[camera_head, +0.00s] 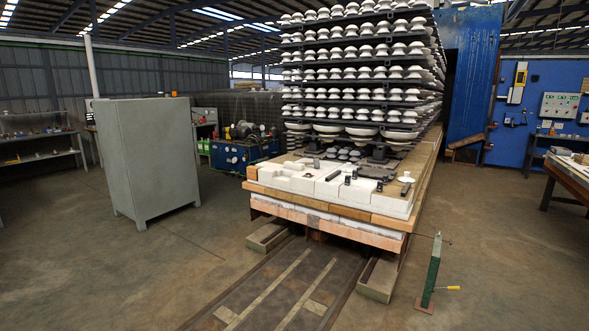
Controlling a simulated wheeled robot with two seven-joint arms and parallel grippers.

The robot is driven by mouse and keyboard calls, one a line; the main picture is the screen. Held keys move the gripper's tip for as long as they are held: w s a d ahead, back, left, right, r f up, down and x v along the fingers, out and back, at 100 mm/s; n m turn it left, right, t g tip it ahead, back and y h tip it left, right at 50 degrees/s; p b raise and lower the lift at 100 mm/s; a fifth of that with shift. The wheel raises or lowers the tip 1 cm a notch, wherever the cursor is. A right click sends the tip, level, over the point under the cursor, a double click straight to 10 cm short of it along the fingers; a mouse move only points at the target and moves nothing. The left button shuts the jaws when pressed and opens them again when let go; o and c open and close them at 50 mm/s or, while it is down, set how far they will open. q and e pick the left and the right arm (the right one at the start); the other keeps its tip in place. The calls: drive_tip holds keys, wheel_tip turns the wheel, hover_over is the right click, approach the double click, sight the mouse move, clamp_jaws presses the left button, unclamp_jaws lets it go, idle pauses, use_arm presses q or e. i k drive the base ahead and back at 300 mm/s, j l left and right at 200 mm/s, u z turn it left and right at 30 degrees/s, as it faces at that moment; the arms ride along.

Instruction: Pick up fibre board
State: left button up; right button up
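The front of a kiln car (322,226) stands in the middle of the view, on rails. White board-like slabs (296,183) lie along its front top edge, and one of them may be the fibre board. I cannot tell for certain which piece it is. Small dark blocks and a dark flat plate (367,188) lie on and behind the slabs. Neither of my grippers is in view.
Tall racks of white insulators (360,72) rise behind the slabs. A grey cabinet (150,158) stands left, and a green post (431,270) with a yellow handle stands front right. A table (572,172) is at the right edge. Floor on both sides is open.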

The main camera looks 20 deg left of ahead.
sight(293, 166)
drive_tip(key=i+l, duration=0.1)
drive_tip(key=i, duration=1.7)
drive_tip(key=i+j+u, duration=0.15)
drive_tip(key=i+u, duration=0.2)
drive_tip(key=i, duration=0.15)
drive_tip(key=i+u, duration=0.35)
drive_tip(key=i, duration=0.2)
drive_tip(key=i+l+u, duration=0.2)
drive_tip(key=i+u, duration=0.15)
drive_tip(key=i, duration=0.15)
